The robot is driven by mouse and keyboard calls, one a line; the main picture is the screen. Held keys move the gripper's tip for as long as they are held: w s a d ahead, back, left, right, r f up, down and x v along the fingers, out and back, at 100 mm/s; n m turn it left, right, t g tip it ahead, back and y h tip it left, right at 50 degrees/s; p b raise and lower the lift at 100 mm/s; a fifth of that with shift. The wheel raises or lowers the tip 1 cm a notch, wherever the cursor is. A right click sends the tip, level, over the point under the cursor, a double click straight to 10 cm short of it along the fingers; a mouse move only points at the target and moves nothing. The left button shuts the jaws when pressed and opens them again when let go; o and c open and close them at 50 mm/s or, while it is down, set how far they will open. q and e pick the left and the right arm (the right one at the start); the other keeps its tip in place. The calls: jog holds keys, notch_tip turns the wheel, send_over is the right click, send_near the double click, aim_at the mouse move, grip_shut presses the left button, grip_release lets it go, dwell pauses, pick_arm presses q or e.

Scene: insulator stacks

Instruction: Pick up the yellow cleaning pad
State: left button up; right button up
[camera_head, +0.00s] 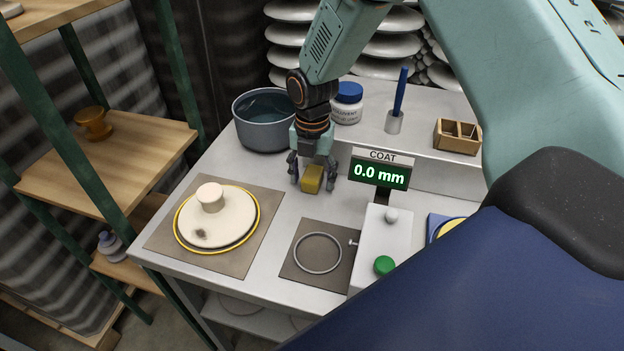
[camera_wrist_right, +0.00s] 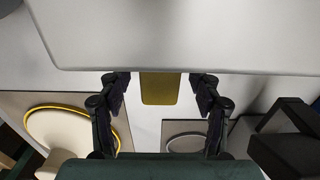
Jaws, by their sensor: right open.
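The yellow cleaning pad (camera_head: 312,180) is a small yellow block near the back of the grey bench top, just in front of the raised shelf. My right gripper (camera_head: 313,183) is over it, pointing down, with one finger on each side of the pad. In the right wrist view the pad (camera_wrist_right: 161,88) shows between the two open fingers of the right gripper (camera_wrist_right: 161,85), with a gap on both sides. I cannot tell how high the fingertips are above the bench. My left gripper is not in view.
A cream disc with a knob (camera_head: 228,215) lies on a brown mat at left. A ring (camera_head: 318,253) lies on another mat in front. A water pot (camera_head: 264,118), a blue-capped bottle (camera_head: 347,103) and the COAT display (camera_head: 381,172) stand close to the right gripper.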

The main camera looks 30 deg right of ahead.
aim_at(313, 173)
jog(key=shift+d+r, duration=0.1)
jog(key=shift+d, duration=0.05)
jog(key=shift+c, duration=0.3)
jog(key=shift+w, duration=0.15)
jog(key=c, duration=1.1)
notch_tip(313, 173, up, 10)
jog(key=shift+p, duration=0.85)
